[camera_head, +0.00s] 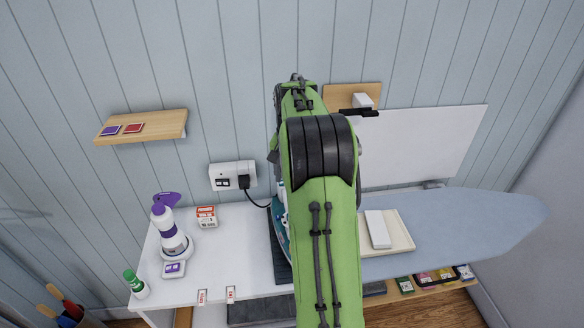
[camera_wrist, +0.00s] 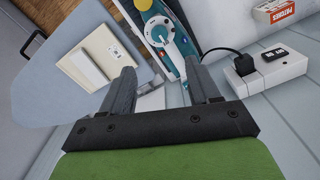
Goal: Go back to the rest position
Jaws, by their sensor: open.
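My gripper (camera_wrist: 160,82) shows in the wrist view with its two dark fingers spread apart and nothing between them. Beyond the fingers, a teal and white iron (camera_wrist: 172,42) lies on a dark pad, below my gripper and apart from it as far as I can see. In the head view, my green arm reaches up over the table toward the wall. It hides most of the iron (camera_head: 281,213). A dark part beside the arm's far end may be a finger, but most of my gripper is hidden there.
A white table (camera_head: 225,257) holds a spray bottle (camera_head: 166,225), a small box (camera_head: 206,216) and a green-capped bottle (camera_head: 135,284). A blue-grey ironing board (camera_head: 470,222) with a cream tray (camera_head: 402,231) extends right. A wall socket (camera_head: 232,173) and wooden shelf (camera_head: 150,126) are left of my arm.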

